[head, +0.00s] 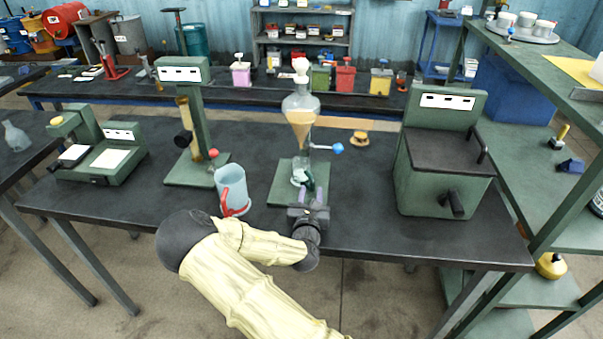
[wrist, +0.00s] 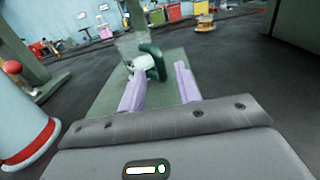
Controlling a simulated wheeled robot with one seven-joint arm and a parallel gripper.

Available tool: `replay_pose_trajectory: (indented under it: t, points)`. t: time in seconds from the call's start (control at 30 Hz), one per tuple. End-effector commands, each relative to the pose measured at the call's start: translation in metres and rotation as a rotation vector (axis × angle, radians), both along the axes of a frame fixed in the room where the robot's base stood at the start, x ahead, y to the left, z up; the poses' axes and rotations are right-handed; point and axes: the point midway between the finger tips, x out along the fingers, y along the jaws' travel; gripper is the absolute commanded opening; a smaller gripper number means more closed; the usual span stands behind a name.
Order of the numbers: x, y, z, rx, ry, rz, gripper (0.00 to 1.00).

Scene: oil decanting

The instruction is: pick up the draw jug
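A small clear jug with a dark green handle (head: 308,180) stands on a green base plate (head: 281,190), under a glass funnel (head: 299,118) holding amber liquid. I take this as the draw jug. In the wrist view its green handle (wrist: 157,62) is ahead of the fingers, with the clear body (wrist: 130,47) beyond. My gripper (head: 312,195) is open, its two lilac fingers apart (wrist: 160,88). The handle lies at or just beyond the fingertips, roughly between them. Contact cannot be told. The funnel's lower part and the handle partly hide the jug in the head view.
A pale blue jug with a red handle (head: 231,188) stands left of my gripper. A green stand (head: 197,125) is behind it. A green box machine (head: 443,165) is at the right. A blue-knobbed valve (head: 337,148) sticks out right of the funnel. Bare bench lies between.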

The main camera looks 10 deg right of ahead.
Motion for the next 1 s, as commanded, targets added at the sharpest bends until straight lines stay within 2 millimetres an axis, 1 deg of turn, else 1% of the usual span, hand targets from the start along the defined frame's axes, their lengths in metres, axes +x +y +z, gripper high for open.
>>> replay_pose_trajectory:
  t: [0.1, 0.2, 0.3, 0.83, 0.87, 0.9, 0.97, 1.0]
  points:
    - [0.019, -0.007, 0.002, 0.001, 0.000, -0.002, 0.33]
    - [0.032, -0.010, 0.001, 0.000, 0.000, -0.001, 0.33]
    - [0.038, -0.012, 0.000, -0.001, 0.001, 0.000, 0.33]
    - [0.038, -0.012, 0.000, -0.001, 0.001, 0.000, 0.33]
    - [0.038, -0.012, 0.000, -0.001, 0.001, 0.000, 0.29]
    - [0.038, -0.012, 0.000, -0.001, 0.001, 0.000, 0.21]
    - [0.038, -0.012, 0.000, -0.001, 0.001, 0.000, 0.10]
    - [0.038, -0.012, 0.000, -0.001, 0.001, 0.000, 0.02]
